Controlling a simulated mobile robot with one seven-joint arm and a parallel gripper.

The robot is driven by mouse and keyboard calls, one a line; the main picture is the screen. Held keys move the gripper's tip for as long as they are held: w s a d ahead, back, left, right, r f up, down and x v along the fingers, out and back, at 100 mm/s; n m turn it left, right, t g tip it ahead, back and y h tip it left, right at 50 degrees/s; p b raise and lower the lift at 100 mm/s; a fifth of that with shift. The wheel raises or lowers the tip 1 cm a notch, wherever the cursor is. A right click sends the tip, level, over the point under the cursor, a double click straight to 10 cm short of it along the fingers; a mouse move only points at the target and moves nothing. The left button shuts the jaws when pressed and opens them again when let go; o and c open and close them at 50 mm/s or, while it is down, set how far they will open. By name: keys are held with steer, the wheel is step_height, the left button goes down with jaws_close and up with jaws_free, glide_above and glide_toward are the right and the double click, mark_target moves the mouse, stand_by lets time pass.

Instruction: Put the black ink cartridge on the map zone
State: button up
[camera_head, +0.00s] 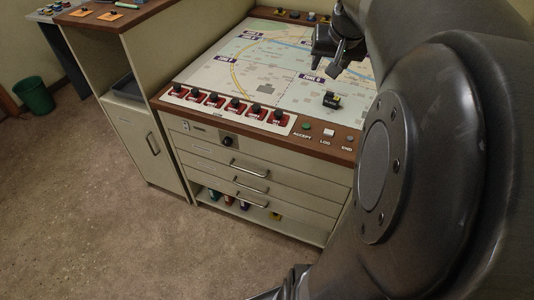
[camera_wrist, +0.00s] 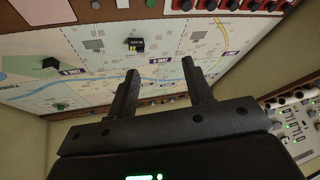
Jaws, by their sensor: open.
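A small black block with a yellow patch (camera_head: 331,99), which looks like the black ink cartridge, rests on the right part of the map (camera_head: 222,72). It also shows in the wrist view (camera_wrist: 134,43), apart from the fingers. Another small dark block (camera_wrist: 51,63) lies on the map at the left of the wrist view; I cannot tell what it is. My gripper (camera_head: 331,62) is open and empty above the map. In the wrist view its two fingers (camera_wrist: 159,68) stand wide apart with nothing between them. My arm hides the right part of the map in the head view.
A row of red-based black switches (camera_head: 236,106) and labelled buttons (camera_head: 329,132) edge the map's front. A small green object (camera_wrist: 60,106) sits at the map's edge in the wrist view. A lower shelf (camera_head: 260,210) holds several small items. The map's left half is clear.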

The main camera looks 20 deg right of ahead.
steer(key=s+a+f+n, duration=0.2)
steer(key=s+a+f, duration=0.1)
steer(key=s+a, duration=0.5)
steer(key=s+a+f+n+y, duration=0.1)
steer(key=s+a+f+n, duration=0.2)
steer(key=s+a, duration=0.4)
steer(key=a+f, duration=0.1)
steer(key=a, duration=0.6)
steer(key=shift+s+y, duration=0.3)
steer(key=shift+s, duration=0.1)
